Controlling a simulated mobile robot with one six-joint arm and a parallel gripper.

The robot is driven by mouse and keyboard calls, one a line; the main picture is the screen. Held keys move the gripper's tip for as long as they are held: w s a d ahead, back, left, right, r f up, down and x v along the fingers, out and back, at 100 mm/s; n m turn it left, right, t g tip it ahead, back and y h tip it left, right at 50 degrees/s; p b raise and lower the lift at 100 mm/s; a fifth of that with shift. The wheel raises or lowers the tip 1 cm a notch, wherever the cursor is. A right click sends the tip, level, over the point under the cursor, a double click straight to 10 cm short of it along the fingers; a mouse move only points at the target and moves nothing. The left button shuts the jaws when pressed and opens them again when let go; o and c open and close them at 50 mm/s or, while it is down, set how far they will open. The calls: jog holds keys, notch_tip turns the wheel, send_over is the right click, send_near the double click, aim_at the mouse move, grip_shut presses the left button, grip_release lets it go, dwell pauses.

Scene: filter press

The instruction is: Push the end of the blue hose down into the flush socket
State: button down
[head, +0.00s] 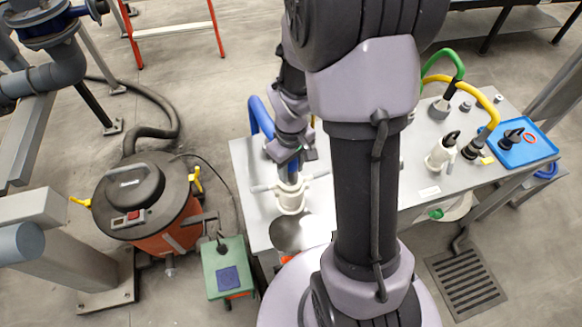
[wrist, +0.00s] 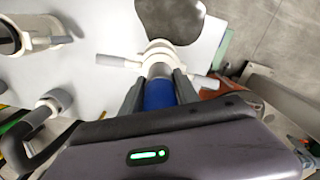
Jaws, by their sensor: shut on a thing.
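The blue hose (head: 259,117) loops up behind my arm on the left side of the table. My gripper (head: 291,168) is shut on the hose's end, which shows as a blue sleeve with a grey tip (wrist: 160,88) between the fingers in the wrist view. The white flush socket (head: 291,200) stands upright on the table directly below the gripper. It also shows in the wrist view (wrist: 157,50), with its two grey-tipped levers spread out sideways. The grey tip meets the socket's mouth; how deep it sits is hidden by the fingers and sleeve.
The grey table (head: 254,206) holds a dark round plate (head: 294,233) near the socket. At right are another white socket (head: 440,153), green (head: 445,55) and yellow hoses (head: 476,92) and a blue tray (head: 517,155). An orange vacuum (head: 150,208) stands left.

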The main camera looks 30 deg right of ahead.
jog(key=shift+f, duration=0.3)
jog(key=c, duration=0.8)
grip_release()
notch_tip(320, 180, up, 18)
jog(key=f+p, duration=0.1)
jog(key=p, duration=0.6)
jog(key=s+a+r+m+t+b, duration=0.2)
jog(key=s+a, duration=0.1)
jog(key=a, duration=0.2)
jog(key=s+a+r+m+t+y+b, duration=0.1)
jog(key=s+a+r+m+t+b, duration=0.1)
jog(key=s+a+r, duration=0.1)
jog(key=s+a+r+m+t+y+b, duration=0.1)
jog(key=s+a+r+m, duration=0.1)
jog(key=s+a, duration=0.3)
jog(key=shift+s+a+r+t+b, duration=0.1)
jog(key=shift+a+r+t+b, duration=0.1)
jog(key=shift+a, duration=0.25)
jog(key=shift+s+a+r+t+b, duration=0.1)
jog(key=shift+a+t+b, duration=0.1)
jog(key=shift+a, duration=0.2)
